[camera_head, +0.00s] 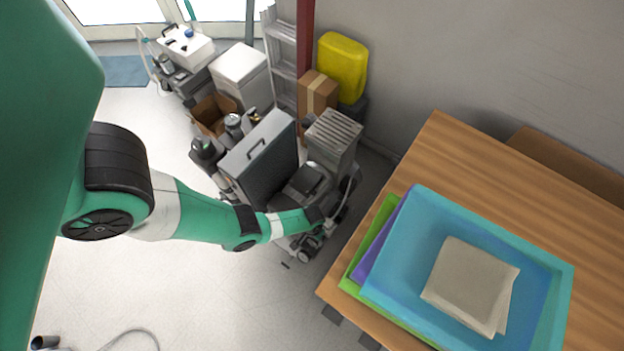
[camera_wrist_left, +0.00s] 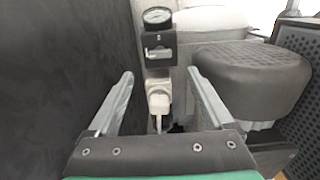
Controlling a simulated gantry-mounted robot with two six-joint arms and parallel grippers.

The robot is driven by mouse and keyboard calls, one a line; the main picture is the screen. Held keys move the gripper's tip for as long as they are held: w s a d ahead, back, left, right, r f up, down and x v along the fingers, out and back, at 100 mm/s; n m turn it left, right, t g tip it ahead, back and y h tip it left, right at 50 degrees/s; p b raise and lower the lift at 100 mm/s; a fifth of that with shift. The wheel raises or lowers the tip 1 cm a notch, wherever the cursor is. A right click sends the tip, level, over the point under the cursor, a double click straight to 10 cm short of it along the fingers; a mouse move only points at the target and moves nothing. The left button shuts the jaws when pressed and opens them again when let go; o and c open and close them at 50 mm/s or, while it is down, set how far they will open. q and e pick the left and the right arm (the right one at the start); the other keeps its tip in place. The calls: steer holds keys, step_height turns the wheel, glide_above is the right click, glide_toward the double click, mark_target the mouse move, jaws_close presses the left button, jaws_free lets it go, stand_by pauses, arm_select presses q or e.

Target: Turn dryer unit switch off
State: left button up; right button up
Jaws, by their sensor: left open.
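The grey compressor and dryer equipment (camera_head: 333,137) stands on the floor in the middle of the head view. My left gripper (camera_head: 322,230) reaches down at its near side, small and partly hidden by my wrist. In the left wrist view my left gripper (camera_wrist_left: 160,75) is open and empty, with its two fingers spread apart. Between and beyond them is a dark fitting (camera_wrist_left: 159,50) with a round gauge (camera_wrist_left: 157,16) on top and a pale part (camera_wrist_left: 158,97) below. I cannot tell which part is the dryer switch. My right gripper is not in view.
In the wrist view, a dark panel (camera_wrist_left: 65,70) stands close on the left and a dark ribbed cover (camera_wrist_left: 250,75) on the right. A wooden table (camera_head: 455,150) with a blue tray (camera_head: 405,260) stands right of the equipment. Floor at the lower left is mostly clear.

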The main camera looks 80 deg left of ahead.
mark_target(312, 242)
arm_select(q)
step_height(312, 242, down, 9)
steer(key=b, duration=0.7)
steer(key=shift+f, duration=0.1)
jaws_close()
